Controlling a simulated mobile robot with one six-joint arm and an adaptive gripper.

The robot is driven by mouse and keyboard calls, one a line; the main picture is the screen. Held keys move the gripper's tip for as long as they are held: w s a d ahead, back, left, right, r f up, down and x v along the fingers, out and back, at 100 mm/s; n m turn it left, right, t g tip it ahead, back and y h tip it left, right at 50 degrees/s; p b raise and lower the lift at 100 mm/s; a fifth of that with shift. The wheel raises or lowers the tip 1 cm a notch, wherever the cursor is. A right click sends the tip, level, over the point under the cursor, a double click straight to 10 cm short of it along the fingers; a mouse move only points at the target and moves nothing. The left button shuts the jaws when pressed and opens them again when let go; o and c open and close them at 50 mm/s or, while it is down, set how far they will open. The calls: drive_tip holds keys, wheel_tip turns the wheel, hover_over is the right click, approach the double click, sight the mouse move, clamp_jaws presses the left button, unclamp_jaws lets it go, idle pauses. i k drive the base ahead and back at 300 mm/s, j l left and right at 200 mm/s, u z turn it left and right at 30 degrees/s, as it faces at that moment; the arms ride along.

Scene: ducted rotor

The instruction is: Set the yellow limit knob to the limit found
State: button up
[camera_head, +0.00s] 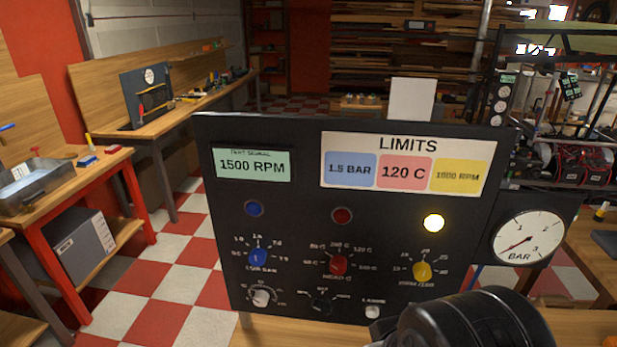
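The yellow knob (422,271) sits at the lower right of the black panel (300,220), inside a ring of small numbers. Its pointer direction is too small to read surely. The yellow lamp (433,223) above it is lit. The LIMITS card (400,140) reads 1.5 BAR on blue, 120 C on red and a blurred RPM figure on yellow, perhaps 1800. The green display (253,164) reads 1500 RPM. A dark rounded part of my arm stands in front of the panel's lower right corner; my gripper's fingers do not show.
A blue knob (257,257) and a red knob (338,265) share the yellow knob's row. Smaller knobs (261,297) lie below. The blue lamp (254,209) and red lamp (342,215) look unlit. A BAR gauge (528,238) stands right of the panel.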

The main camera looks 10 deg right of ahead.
sight(422, 271)
drive_tip(key=z, duration=0.8)
drive_tip(key=k+j, duration=0.5)
drive_tip(key=j, duration=0.2)
drive_tip(key=k+u, duration=0.05)
